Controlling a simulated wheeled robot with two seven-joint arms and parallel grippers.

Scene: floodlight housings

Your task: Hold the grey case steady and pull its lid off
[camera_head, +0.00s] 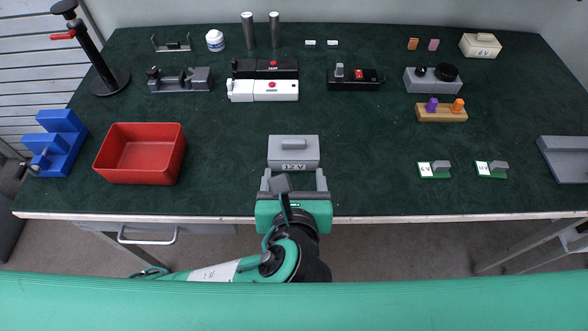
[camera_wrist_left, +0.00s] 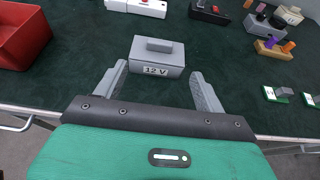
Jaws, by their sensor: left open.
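The grey case (camera_head: 293,160) stands on the green table top, with a "12 V" label on its near face and a raised grip on its lid (camera_head: 293,144). It also shows in the left wrist view (camera_wrist_left: 158,58), ahead of the fingers. My left gripper (camera_head: 293,178) is open and empty on the near side of the case, with its two fingers pointing at it. In the left wrist view the fingers (camera_wrist_left: 160,88) are spread wider than the case, and the case lies beyond their tips. My right gripper does not show in either view.
A red bin (camera_head: 140,178) and a blue stepped block (camera_head: 58,140) stand at left. White (camera_head: 263,90) and black housings lie behind the case. Two small green boards (camera_head: 434,170) lie at right. The table's front edge (camera_head: 200,216) runs under my left arm. Table beside the case is clear.

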